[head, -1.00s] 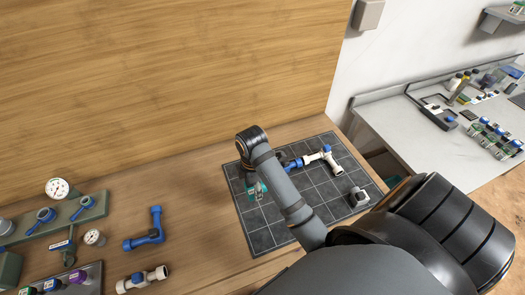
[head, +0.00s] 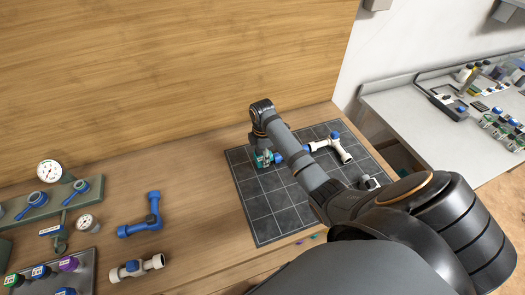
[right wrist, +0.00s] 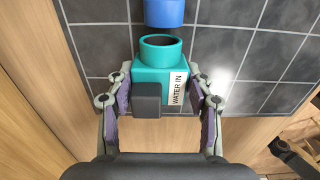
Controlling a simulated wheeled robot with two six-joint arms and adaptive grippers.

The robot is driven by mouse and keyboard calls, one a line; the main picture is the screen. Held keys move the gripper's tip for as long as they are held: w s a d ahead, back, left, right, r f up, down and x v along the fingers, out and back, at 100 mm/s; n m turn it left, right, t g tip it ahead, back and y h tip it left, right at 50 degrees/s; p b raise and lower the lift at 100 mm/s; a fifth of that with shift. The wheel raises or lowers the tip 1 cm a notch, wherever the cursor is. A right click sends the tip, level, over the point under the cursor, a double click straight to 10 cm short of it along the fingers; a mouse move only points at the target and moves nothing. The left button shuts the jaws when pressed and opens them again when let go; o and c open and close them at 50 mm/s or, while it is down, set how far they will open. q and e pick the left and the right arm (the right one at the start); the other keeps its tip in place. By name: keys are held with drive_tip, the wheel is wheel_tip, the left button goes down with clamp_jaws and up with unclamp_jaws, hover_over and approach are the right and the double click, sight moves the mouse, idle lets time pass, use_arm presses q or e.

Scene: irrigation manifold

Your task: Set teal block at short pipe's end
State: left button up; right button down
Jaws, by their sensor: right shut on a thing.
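The teal block (right wrist: 152,73), with a round open socket and a "WATER IN" label, sits between the fingers of my right gripper (right wrist: 160,88), which is shut on it. In the head view the teal block (head: 263,158) shows at the back left of the dark grid mat, partly hidden by my right gripper (head: 262,150). A blue pipe end (right wrist: 164,12) lies straight ahead of the socket, with a narrow gap between them. This pipe runs behind my arm toward white fittings (head: 330,147). My left gripper is out of view.
A small grey-white fitting (head: 370,183) stands on the mat (head: 262,226) right of my arm. A gauge panel (head: 60,200) is further left.

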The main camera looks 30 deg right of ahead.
wheel_tip(320, 180, down, 2)
drive_tip(key=shift+f+p, duration=0.1)
drive_tip(key=shift+p, duration=0.2)
drive_tip(key=shift+s+a, duration=0.1)
drive_tip(key=shift+f, duration=0.2)
drive_tip(key=c, duration=0.5)
unclamp_jaws()
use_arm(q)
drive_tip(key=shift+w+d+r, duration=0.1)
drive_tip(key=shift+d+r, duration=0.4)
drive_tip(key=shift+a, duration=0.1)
